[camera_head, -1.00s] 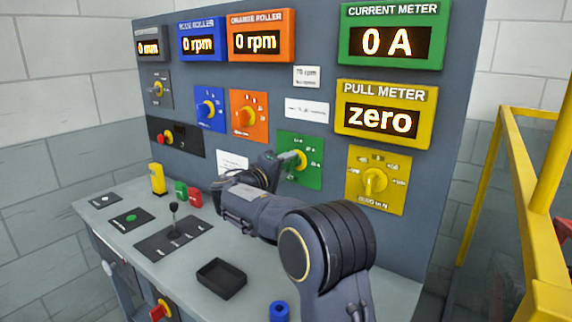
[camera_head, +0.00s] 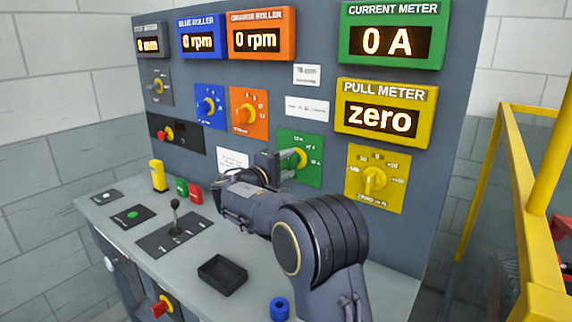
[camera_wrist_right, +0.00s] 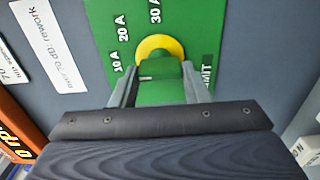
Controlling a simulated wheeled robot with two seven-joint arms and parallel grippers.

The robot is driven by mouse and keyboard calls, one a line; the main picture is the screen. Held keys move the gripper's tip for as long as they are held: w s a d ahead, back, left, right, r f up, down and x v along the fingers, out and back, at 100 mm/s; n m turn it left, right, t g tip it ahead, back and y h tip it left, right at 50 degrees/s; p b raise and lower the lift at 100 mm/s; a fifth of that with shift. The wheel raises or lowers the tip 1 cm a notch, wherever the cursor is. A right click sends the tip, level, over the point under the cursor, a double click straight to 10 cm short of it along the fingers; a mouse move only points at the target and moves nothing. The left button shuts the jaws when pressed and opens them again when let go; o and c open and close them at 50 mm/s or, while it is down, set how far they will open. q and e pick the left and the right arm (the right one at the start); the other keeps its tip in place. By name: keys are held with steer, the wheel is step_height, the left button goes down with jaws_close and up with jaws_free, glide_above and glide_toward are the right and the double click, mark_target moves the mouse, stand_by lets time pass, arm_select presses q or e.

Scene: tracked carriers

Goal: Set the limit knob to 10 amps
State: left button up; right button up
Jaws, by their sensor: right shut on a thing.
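The limit knob is a green grip on a yellow ring, on a green plate (camera_head: 313,145) on the upright panel. The knob (camera_head: 300,157) is partly hidden by my right gripper (camera_head: 287,163). In the right wrist view my right gripper (camera_wrist_right: 157,92) has its two fingers closed on either side of the green knob (camera_wrist_right: 165,70). The plate (camera_wrist_right: 100,25) there shows the labels 10 A, 20 A and 30 A around the ring, with part of the word LIMIT at the right. The current meter (camera_head: 390,38) reads 0 A. My left gripper is out of view.
A yellow knob plate (camera_head: 392,165) is right of the green plate, an orange one (camera_head: 249,98) to its left. A yellow railing (camera_head: 480,190) stands at the right.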

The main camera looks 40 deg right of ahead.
steer(key=o, duration=1)
steer(key=shift+a, duration=0.1)
steer(key=b+v, duration=0.1)
steer(key=v, duration=0.6)
steer(key=shift+s+a, duration=0.1)
steer(key=shift+a, duration=0.25)
